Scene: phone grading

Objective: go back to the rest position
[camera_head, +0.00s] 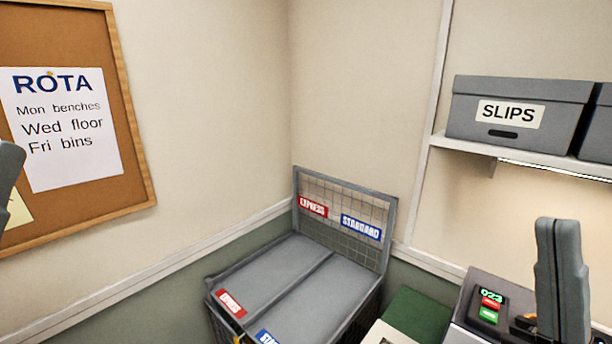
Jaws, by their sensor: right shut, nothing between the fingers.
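My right gripper (557,228) stands at the lower right of the head view. Its grey fingers point up and are shut together, with nothing between them. It shows in front of a dark machine (478,292) with a lit display. At the left edge, a small grey part of my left gripper (8,180) shows in front of the pin board. Most of it is outside the picture, so I cannot see whether it is open or shut.
A two-compartment wire cart (300,262) labelled EXPRESS and STANDARD stands in the corner. A green surface (418,316) lies between it and the machine. A shelf (520,157) holds a grey SLIPS box (470,118). A ROTA board (140,150) hangs left. Bare wall fills the middle.

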